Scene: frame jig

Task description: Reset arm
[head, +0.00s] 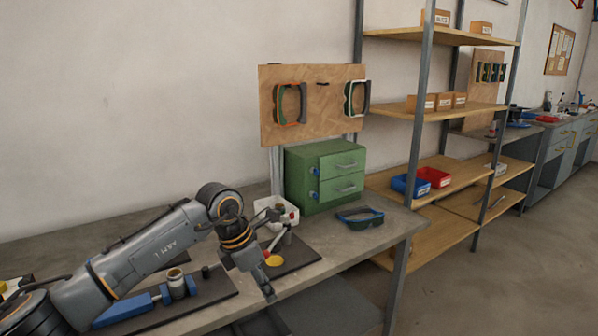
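My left arm, marked "ARM L", reaches in from the lower left above the workbench (345,252). Its gripper (278,264) hangs near the bench's front edge, over or in front of a dark mat (306,251). Its two fingers are spread apart, and I see nothing held between them. A yellow round piece (273,260) shows between the fingers, seemingly on the mat behind them. My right gripper is not in view.
A green drawer cabinet (304,184) and blue-framed safety glasses (360,218) stand on the bench. A white item (277,212) sits behind the gripper. A blue tool (125,310) lies at the lower left. A shelf rack with blue (405,186) and red bins is at right.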

